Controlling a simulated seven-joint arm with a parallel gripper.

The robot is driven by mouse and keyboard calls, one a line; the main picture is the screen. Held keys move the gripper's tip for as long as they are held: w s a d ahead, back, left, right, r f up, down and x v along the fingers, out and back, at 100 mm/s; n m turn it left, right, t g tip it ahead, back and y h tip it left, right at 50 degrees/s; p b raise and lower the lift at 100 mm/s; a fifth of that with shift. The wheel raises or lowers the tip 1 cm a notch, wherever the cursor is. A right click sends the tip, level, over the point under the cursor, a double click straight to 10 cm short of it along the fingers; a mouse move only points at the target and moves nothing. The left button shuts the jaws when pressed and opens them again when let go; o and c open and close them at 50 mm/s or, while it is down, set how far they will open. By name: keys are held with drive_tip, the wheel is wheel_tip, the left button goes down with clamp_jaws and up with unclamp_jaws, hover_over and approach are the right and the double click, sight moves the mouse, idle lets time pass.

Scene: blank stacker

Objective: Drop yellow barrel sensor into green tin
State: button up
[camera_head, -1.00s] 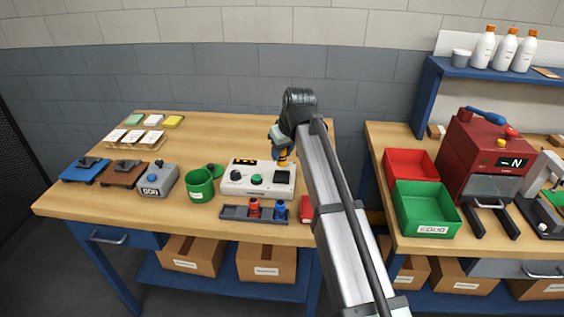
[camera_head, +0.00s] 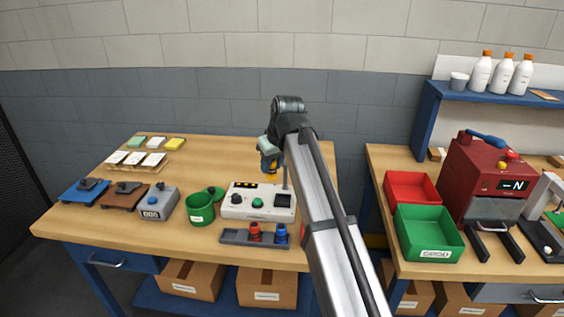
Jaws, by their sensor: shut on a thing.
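The yellow barrel sensor (camera_head: 272,177) is held at the tip of my gripper (camera_head: 270,169), which is shut on it. It hangs above the back of the white tester box, near its thin upright post; the arm hides part of this area. The green tin (camera_head: 200,210) stands upright on the left bench, left of the tester box and of my gripper. Its front has a small pale label, and a round green lid (camera_head: 215,192) is beside its rim. The inside of the tin is hard to make out.
The white tester box (camera_head: 258,213) is between my gripper and the bench front. A dark rack (camera_head: 238,237) with a red and a blue barrel sits before it. A grey counter box (camera_head: 155,204) is left of the tin. Red and green bins (camera_head: 428,238) stand on the right bench.

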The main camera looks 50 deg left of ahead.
drive_tip(key=s+a+f, duration=0.1)
drive_tip(key=s+a, duration=0.4)
drive_tip(key=s, duration=0.4)
drive_tip(key=s+a+f, duration=0.2)
drive_tip(key=s+a, duration=0.3)
drive_tip(key=s, duration=0.5)
drive_tip(key=shift+a+f+m, duration=0.1)
drive_tip(key=shift+f+m, duration=0.05)
drive_tip(key=shift+m, duration=0.15)
drive_tip(key=shift+f, duration=2.85)
drive_tip(key=o, duration=1.2)
drive_tip(key=shift+w, duration=0.1)
drive_tip(key=shift+c, duration=0.2)
drive_tip(key=v, duration=1.3)
drive_tip(key=shift+s+r, duration=0.25)
drive_tip(key=shift+r, duration=0.15)
